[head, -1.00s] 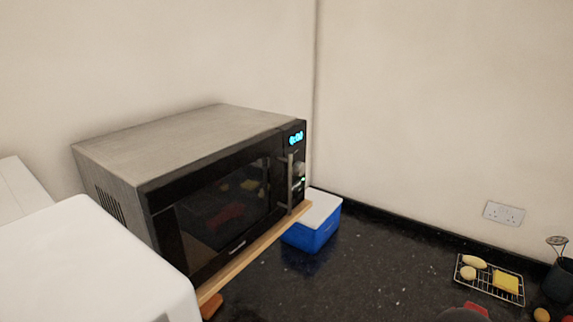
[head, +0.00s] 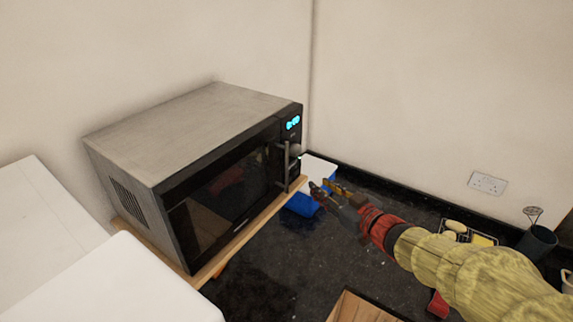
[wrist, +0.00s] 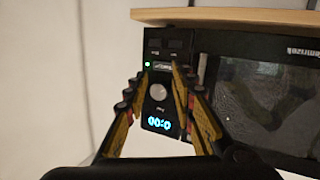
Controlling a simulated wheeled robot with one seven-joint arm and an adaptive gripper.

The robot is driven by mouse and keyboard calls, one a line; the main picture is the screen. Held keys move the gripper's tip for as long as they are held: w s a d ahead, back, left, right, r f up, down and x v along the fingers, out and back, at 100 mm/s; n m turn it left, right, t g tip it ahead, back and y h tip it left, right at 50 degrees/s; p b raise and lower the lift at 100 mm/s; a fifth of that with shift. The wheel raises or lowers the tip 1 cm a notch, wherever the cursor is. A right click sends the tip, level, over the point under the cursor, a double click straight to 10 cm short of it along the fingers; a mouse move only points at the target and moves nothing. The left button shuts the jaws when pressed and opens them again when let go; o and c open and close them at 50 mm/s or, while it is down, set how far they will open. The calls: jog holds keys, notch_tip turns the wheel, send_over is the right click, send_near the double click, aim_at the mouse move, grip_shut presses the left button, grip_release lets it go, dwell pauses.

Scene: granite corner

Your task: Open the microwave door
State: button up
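The microwave (head: 195,140) has a grey body and a black front, and stands on a wooden board. Its dark door (head: 225,195) is closed. A vertical bar handle (head: 286,165) stands at the door's right edge, beside the control panel (head: 293,125) with its blue display. My gripper (head: 322,190) is just right of the handle in the head view, apart from it. In the wrist view the picture is upside down. There my gripper (wrist: 160,100) has its fingers spread, with the panel's knob and display seen between them.
A blue box with a white lid (head: 303,204) sits beside the microwave, partly behind my gripper. A wooden box (head: 355,307) is at the front. A rack with food (head: 482,240) and a dark pot (head: 537,243) stand at right.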

jog(key=s+a+r+n+y, duration=0.1)
jog(key=s+a+r+y, duration=0.2)
jog(key=a+r+y, duration=0.15)
jog(key=p, duration=0.1)
send_over(286, 186)
jog(key=shift+w+r+g+h, duration=0.25)
jog(key=shift+w+r+g, duration=0.05)
jog(key=shift+w+r, duration=0.1)
jog(key=shift+s, duration=0.1)
jog(key=shift+c, duration=1)
jog(key=c, duration=0.4)
grip_shut()
